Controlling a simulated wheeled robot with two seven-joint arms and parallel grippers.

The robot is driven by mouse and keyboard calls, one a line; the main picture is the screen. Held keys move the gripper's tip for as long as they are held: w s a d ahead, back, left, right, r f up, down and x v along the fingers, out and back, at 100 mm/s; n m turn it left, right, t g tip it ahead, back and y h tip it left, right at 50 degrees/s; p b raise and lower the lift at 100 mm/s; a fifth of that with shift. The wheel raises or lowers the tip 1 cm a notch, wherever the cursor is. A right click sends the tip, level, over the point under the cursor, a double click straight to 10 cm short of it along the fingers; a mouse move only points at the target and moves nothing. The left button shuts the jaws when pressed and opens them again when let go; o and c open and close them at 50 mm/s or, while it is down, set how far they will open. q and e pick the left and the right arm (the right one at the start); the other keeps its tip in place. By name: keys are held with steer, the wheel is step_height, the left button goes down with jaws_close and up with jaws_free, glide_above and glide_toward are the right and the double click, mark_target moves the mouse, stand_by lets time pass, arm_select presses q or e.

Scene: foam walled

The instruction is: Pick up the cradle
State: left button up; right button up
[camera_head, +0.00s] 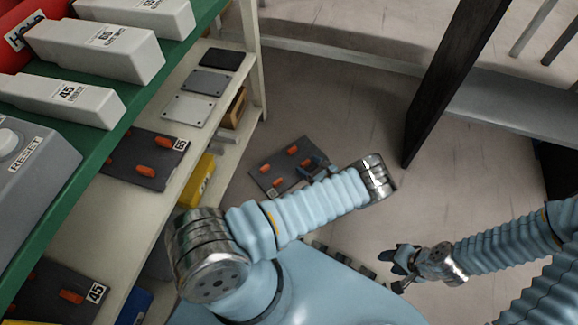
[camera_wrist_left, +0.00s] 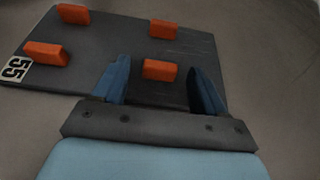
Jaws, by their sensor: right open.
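A dark flat cradle (camera_head: 268,176) with several orange blocks lies on the floor beside the shelf. In the left wrist view the cradle (camera_wrist_left: 100,60) carries a white label reading 55. My left gripper (camera_head: 317,165) is over its right-hand edge. In the left wrist view the blue fingers of my left gripper (camera_wrist_left: 163,85) are apart, one on either side of an orange block (camera_wrist_left: 160,70), with gaps on both sides. I cannot tell how high they are above the plate. My right gripper (camera_head: 398,268) is open and empty at lower right, away from the cradle.
A green shelf (camera_head: 100,155) holds white numbered boxes and a grey RESET box. A dark post (camera_head: 440,95) stands at upper right. Floor between is clear.

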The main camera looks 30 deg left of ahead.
arm_select(q)
jaws_close()
